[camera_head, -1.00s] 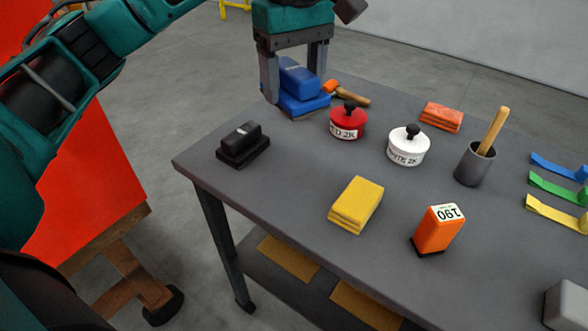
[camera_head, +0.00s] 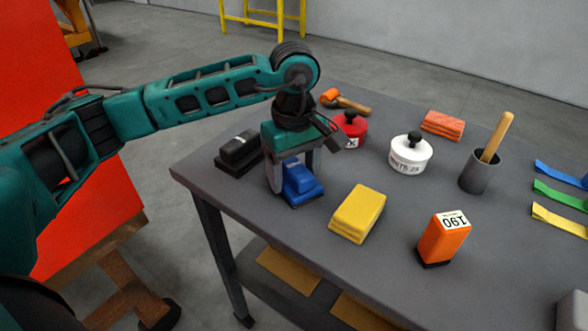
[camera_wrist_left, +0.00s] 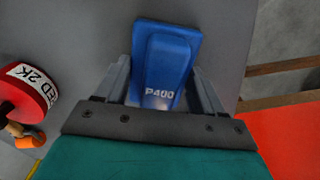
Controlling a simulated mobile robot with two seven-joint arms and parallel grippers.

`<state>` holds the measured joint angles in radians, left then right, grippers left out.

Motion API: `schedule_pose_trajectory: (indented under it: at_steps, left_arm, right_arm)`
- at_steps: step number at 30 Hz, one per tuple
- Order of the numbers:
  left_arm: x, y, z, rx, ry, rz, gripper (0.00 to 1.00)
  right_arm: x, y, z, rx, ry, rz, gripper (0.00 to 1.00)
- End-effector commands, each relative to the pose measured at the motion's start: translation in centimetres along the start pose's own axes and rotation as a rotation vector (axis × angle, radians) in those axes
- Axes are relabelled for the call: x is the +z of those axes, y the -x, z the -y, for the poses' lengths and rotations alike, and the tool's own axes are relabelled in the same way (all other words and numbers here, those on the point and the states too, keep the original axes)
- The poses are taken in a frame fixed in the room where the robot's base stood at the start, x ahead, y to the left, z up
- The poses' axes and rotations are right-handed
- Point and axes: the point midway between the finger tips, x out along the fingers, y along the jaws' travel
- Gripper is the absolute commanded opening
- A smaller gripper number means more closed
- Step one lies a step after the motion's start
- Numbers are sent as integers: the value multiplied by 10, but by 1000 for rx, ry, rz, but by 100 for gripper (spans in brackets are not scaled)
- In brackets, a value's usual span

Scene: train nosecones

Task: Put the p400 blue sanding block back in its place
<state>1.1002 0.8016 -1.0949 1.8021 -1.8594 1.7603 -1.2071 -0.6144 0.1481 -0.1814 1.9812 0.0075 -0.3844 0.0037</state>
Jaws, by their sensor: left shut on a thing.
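The blue sanding block (camera_head: 301,182) is between the fingers of my left gripper (camera_head: 291,176), at the near left part of the table. My left gripper is shut on it. In the left wrist view the block (camera_wrist_left: 168,58) shows its P400 label between the two fingers (camera_wrist_left: 163,88). The block is upright and at or just above the table top; I cannot tell whether it touches. It is between the black block (camera_head: 238,152) and the yellow pads (camera_head: 358,213). My right gripper is not in view.
The grey table (camera_head: 335,262) also holds a red tin (camera_head: 352,133), a white tin (camera_head: 410,153), an orange 190 block (camera_head: 443,240), a dark cup (camera_head: 479,170) with a wooden handle, orange pads (camera_head: 443,125) and a hammer-like tool (camera_head: 347,102).

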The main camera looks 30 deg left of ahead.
Motion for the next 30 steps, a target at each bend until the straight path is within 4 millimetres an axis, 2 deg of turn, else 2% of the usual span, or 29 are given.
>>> schedule_pose_trajectory:
  at_steps: [10,11,18,26,30]
  left_arm:
    - [0,-4,0,2,0,-1,40]
    - [0,-3,0,1,0,-1,71]
    - [0,-2,0,1,0,-1,94]
    - [0,-1,0,1,0,-1,94]
    - [0,10,-1,3,0,-2,94]
  right_arm:
    - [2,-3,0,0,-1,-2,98]
    - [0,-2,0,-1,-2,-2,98]
    - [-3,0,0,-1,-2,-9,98]
    - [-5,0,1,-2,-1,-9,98]
    - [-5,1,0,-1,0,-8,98]
